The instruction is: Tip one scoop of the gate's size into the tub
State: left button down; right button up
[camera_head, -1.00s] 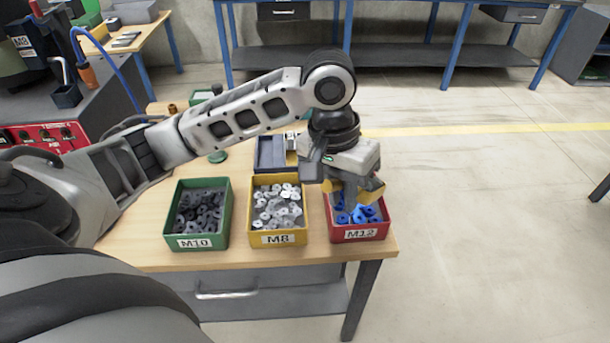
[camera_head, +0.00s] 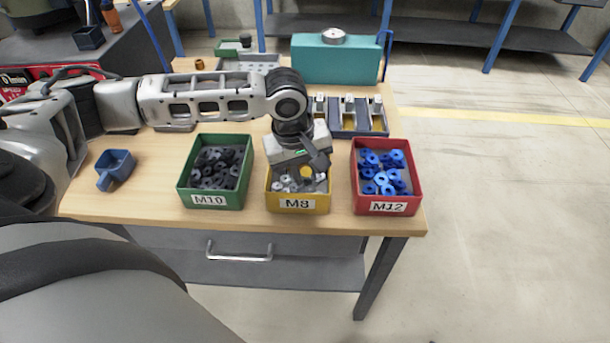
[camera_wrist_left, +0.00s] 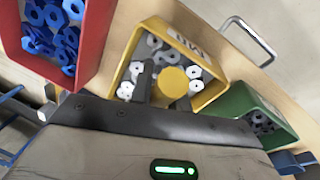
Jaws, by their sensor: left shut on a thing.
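My left gripper (camera_head: 304,170) is over the yellow M8 bin (camera_head: 297,205), its fingers reaching down to the light grey nuts (camera_head: 320,186). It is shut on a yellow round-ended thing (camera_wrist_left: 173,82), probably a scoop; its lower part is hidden. In the left wrist view the gripper (camera_wrist_left: 165,92) is over the same bin, between the red and green bins. The green M10 bin (camera_head: 214,202) holds dark nuts; the red M12 bin (camera_head: 388,207) holds blue ones. A blue scoop (camera_head: 113,166) lies at the table's left. A small dark blue tub (camera_head: 88,38) is at upper left.
A dark tray with several bays (camera_head: 350,130) and a teal box with a dial (camera_head: 335,64) stand behind the bins. The wooden table (camera_head: 152,190) is bare between the blue scoop and the green bin.

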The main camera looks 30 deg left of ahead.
pick_arm(q)
jog(key=shift+r, duration=0.95)
notch_tip(320, 180, up, 3)
jog(key=shift+r+p, duration=0.2)
jog(key=shift+p, duration=0.4)
notch_tip(320, 180, up, 3)
jog(key=p, duration=0.3)
jog(key=shift+s+d+t, duration=0.15)
jog(key=shift+t, duration=0.15)
jog(key=shift+d+r+y+p, duration=0.1)
jog(key=shift+r+y+p, duration=0.35)
jog(key=shift+p, duration=0.25)
jog(key=shift+s+r+t+p, duration=0.1)
jog(key=shift+r+t+p, duration=0.2)
jog(key=shift+r, duration=0.05)
pick_arm(e)
jog(key=r, duration=0.1)
jog(key=d+r, duration=0.1)
jog(key=shift+s+d+r, duration=0.15)
jog(key=shift+s+r, duration=0.05)
jog(key=shift+r, duration=0.15)
pick_arm(q)
jog(key=shift+d, duration=0.1)
